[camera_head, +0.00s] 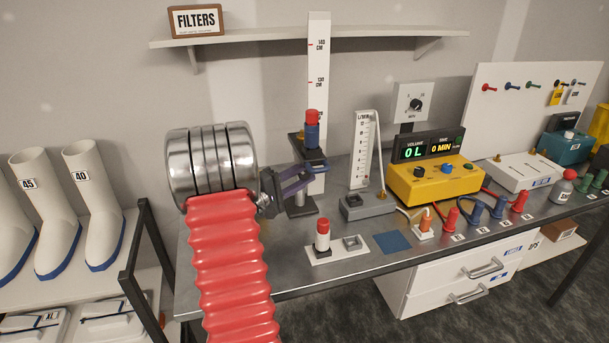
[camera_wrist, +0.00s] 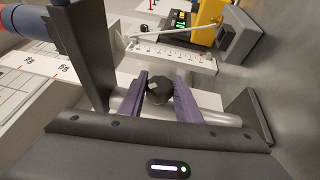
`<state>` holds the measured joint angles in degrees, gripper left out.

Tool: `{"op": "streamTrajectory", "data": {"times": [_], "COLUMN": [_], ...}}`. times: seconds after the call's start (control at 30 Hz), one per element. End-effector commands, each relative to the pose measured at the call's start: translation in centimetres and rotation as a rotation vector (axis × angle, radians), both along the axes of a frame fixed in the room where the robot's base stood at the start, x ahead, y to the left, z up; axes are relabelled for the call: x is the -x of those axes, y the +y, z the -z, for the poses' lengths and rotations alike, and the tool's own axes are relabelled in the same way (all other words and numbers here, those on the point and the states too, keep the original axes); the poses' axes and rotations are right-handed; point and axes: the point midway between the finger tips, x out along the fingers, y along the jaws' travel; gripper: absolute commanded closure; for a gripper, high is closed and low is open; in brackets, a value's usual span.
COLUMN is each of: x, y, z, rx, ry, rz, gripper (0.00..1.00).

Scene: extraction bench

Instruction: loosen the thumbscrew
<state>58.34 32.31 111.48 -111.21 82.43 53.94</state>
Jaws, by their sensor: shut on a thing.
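The thumbscrew (camera_wrist: 157,91) is a black knob with a small pale mark, seen in the wrist view between my two purple fingers. My gripper (camera_wrist: 159,80) is shut on it, one finger on each side; it also shows in the head view (camera_head: 312,172), beside the post. The tall white post (camera_head: 319,60) has a height scale in cm and a dark carriage (camera_head: 296,143). A blue cartridge with a red top (camera_head: 312,130) sits at the carriage. In the head view my fingers hide the thumbscrew.
A flow meter (camera_head: 362,150) and a yellow box (camera_head: 436,180) reading 0 L and 0 MIN stand right of the post. A white holder (camera_head: 338,250) with another red-topped cartridge is in front. A blue pad (camera_head: 393,242) lies right of it. Boots stand far left.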

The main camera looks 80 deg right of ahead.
Motion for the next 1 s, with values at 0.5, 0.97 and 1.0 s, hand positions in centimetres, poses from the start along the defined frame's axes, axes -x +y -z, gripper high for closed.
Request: {"op": "streamTrajectory", "data": {"times": [0.5, 0.97, 1.0], "x": [0.21, 0.12, 0.12], "y": [-0.04, 0.02, 0.02], "z": [0.5, 0.35, 0.36], "rx": [0.139, 0.198, 0.198], "ry": [0.255, 0.347, 0.347], "rz": [0.003, 0.0, 0.0], "gripper": [0.92, 0.92, 0.92]}}
